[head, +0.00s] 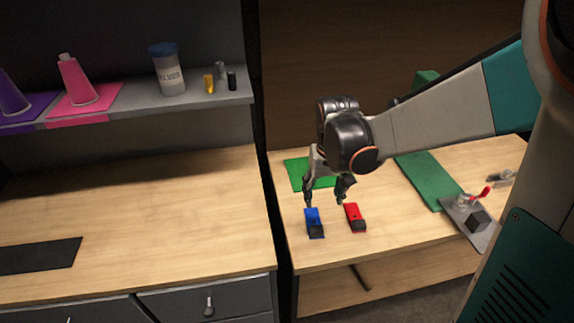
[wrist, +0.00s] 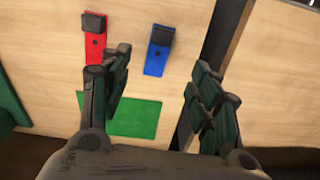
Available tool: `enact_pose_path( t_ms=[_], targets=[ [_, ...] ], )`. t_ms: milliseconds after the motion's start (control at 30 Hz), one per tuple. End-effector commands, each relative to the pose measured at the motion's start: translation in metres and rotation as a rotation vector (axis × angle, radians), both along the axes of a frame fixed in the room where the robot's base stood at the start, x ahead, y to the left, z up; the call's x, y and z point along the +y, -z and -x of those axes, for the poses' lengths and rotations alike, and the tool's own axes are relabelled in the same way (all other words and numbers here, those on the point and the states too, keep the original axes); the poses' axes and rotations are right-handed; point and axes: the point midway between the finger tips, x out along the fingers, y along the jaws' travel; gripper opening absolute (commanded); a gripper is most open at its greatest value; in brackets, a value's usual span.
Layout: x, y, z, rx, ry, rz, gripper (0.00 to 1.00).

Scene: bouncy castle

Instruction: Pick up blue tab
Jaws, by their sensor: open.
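The blue tab (head: 314,222) is a flat blue strip with a dark block on its near end, lying on the right wooden table. It also shows in the wrist view (wrist: 156,60), ahead of the fingers and between their lines. A similar red tab (head: 354,216) lies just to its right, and shows at upper left in the wrist view (wrist: 95,48). My gripper (head: 324,198) is open and empty, with its fingers pointing down above the table near the blue tab's far end. In the wrist view the fingers (wrist: 160,82) are wide apart.
A green square (head: 303,174) lies behind the tabs. To the right are a long green mat (head: 425,180) and a metal plate (head: 462,222) with a red-handled fixture. A dark gap separates this table from the left workbench (head: 150,220), which has a shelf (head: 200,97) above.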

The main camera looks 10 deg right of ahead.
Motion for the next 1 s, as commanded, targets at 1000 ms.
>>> enact_pose_path(
  t_ms=[1000],
  targets=[
    [0.001, 0.110, -0.010, 0.055, 0.007, -0.001, 0.57]
  ],
)
